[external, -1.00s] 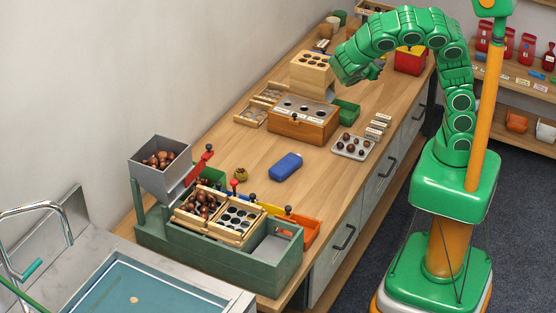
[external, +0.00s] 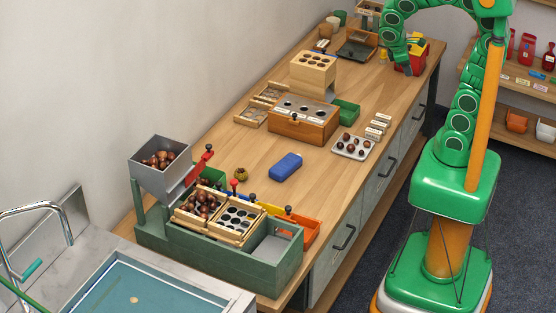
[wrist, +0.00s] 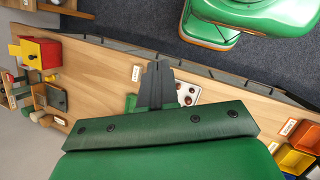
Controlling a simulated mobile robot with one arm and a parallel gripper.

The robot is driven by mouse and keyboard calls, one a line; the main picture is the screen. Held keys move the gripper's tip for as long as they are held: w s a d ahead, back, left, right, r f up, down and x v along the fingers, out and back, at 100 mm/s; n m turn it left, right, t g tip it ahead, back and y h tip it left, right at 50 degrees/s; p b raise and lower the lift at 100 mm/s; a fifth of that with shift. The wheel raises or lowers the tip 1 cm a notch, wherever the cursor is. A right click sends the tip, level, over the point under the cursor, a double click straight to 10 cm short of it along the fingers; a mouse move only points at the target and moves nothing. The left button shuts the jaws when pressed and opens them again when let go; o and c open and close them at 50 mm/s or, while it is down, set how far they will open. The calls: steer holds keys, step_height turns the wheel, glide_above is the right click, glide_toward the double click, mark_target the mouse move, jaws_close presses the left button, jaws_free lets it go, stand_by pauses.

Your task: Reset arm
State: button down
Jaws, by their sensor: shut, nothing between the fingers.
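My gripper (wrist: 157,72) shows in the wrist view as two dark fingers pressed together, with nothing between them. Behind the fingers is my broad green wrist housing. In the external view my green arm arches high near the far right end of the bench, with its hand hanging in front of the red box (external: 418,55). The fingertips are too small to make out there. A white tray of chestnuts (wrist: 188,94) lies just right of the fingers in the wrist view, partly covered by my wrist. The same tray (external: 352,147) shows on the bench in the external view.
The wooden bench (external: 222,152) holds a wooden box with round holes (external: 302,128), a green bin (external: 345,112), a blue pouch (external: 286,166) and a green sorting station (external: 220,262). Shelves with red bags (external: 528,48) stand at the right. Bare wood lies around the pouch.

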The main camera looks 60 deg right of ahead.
steer(key=s+a+m+t+y, duration=0.1)
steer(key=s+a+m+y, duration=0.2)
steer(key=s+a, duration=0.3)
steer(key=shift+s+a+f+m+y, duration=0.4)
steer(key=shift+a+m, duration=0.3)
steer(key=shift+a, duration=0.35)
